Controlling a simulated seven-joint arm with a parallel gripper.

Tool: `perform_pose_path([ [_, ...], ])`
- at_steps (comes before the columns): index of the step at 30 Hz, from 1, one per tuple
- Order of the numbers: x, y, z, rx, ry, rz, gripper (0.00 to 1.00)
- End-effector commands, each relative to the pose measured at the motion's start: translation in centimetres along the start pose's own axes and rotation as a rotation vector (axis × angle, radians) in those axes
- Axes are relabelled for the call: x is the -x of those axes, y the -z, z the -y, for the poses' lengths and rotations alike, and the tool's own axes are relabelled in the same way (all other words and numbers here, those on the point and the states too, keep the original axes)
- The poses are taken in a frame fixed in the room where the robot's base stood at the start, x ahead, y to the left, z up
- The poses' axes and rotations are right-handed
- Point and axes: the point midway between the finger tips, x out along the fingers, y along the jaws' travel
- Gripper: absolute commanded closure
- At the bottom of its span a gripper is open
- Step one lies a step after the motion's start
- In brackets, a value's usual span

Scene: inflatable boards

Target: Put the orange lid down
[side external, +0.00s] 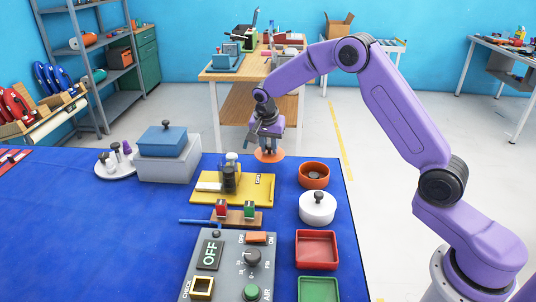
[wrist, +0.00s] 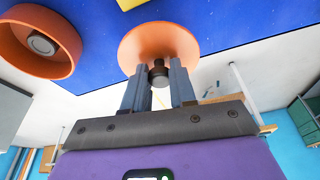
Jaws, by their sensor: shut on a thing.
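My gripper (side external: 268,143) is shut on the dark knob (wrist: 158,72) of the orange lid (side external: 269,156). The lid is a flat disc, roughly level in the side view. It shows at the blue table's far edge, and its height above the table is hard to tell. In the wrist view the lid (wrist: 158,42) overlaps the table edge. The open orange pot (side external: 314,169) stands on the table, right of the lid in the side view. A grey round thing (wrist: 40,44) lies inside the pot in the wrist view.
A white lidded pot (side external: 317,209), a red tray (side external: 317,250) and a green tray (side external: 318,289) line the table's right side. A yellow board (side external: 210,187) with dark cylinders lies left of the orange pot. Blue table (side external: 110,235) is bare at front left.

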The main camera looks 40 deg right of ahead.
Motion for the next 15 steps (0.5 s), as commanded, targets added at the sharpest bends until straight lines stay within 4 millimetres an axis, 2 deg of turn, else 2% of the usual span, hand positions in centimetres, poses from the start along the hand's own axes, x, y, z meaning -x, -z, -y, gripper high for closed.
perform_pose_path([
  [4,-0.8,0.1,0.4,0.0,-0.001,0.0,1.0],
  [10,-3.4,-0.6,0.4,0.002,-0.003,0.0,1.0],
  [15,-3.6,-0.7,0.5,0.0,0.001,0.0,1.0],
])
